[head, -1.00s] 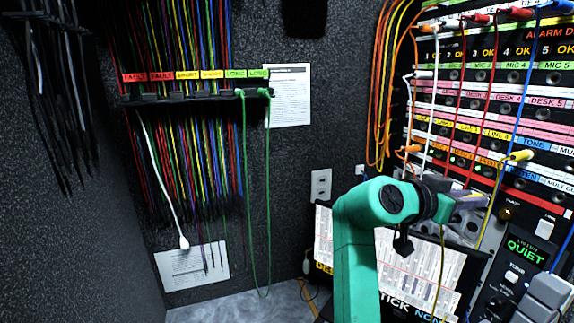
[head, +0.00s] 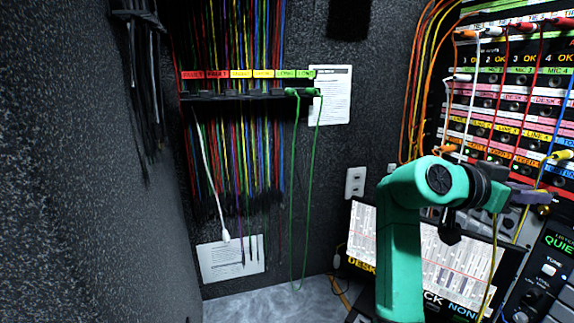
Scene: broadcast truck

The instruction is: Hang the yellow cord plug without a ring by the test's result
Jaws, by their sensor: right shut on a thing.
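My right gripper (head: 528,197) is at the right in front of the jack panel. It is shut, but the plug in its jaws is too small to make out. A thin yellow cord (head: 490,270) hangs down below its wrist. Another yellow plug (head: 562,156) sits in the panel, with a yellow cord running down from it. The cord rack (head: 228,96) on the back wall has red FAULT, yellow and green LONG labels in pairs. A green cord (head: 294,190) hangs in a loop under the LONG labels. My left gripper is not in view.
A white cord (head: 210,180) hangs from the rack's left part among many coloured cords. The jack panel (head: 515,110) carries several plugged cords. A screen (head: 440,260) stands below it, partly behind my right arm. The space in front of the rack is clear.

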